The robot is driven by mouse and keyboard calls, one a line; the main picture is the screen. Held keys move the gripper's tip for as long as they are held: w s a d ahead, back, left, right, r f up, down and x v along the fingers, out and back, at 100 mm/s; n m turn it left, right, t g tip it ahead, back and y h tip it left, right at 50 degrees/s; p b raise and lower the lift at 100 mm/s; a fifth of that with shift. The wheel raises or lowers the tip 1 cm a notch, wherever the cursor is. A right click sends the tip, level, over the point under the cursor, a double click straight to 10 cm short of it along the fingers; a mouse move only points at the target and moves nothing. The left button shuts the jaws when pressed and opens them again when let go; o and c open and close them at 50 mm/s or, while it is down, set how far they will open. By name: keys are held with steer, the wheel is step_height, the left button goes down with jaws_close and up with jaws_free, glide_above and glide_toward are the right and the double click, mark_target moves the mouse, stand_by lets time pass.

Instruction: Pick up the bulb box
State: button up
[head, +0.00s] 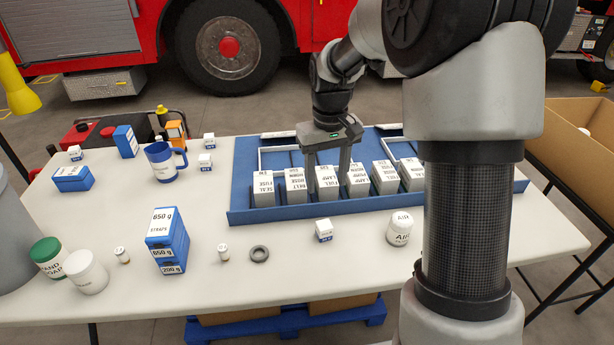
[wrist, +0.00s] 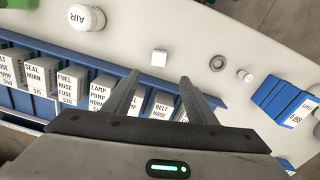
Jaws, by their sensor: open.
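A row of white-topped grey boxes stands in a blue tray (head: 240,180) on the white table. Their printed labels are small, and I cannot make out which one is the bulb box. My gripper (head: 327,184) is open and points down over the row, its fingers on either side of a middle box (head: 327,190). I cannot tell whether they touch it. In the wrist view, the open fingers (wrist: 160,82) reach over the row's edge, and my gripper body hides part of the row. A lamp-and-pump box (wrist: 101,92) shows to their left there.
Neighbouring boxes (head: 295,186) stand close on both sides. In front of the tray are a small white box (head: 324,231), an air canister (head: 400,230), a dark ring (head: 260,254) and a blue straps box (head: 167,240). A blue mug (head: 163,165) stands left of the tray.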

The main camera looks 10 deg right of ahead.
mark_target(325, 225)
steer(key=f+b, duration=0.1)
steer(key=f, duration=0.5)
steer(key=f+b, duration=0.1)
steer(key=f, duration=0.5)
steer(key=w+f+b, duration=0.1)
steer(key=f, duration=0.6)
steer(key=shift+d, duration=0.15)
steer(key=shift+c, duration=0.6)
steer(key=shift+r, duration=0.1)
steer(key=c, duration=1)
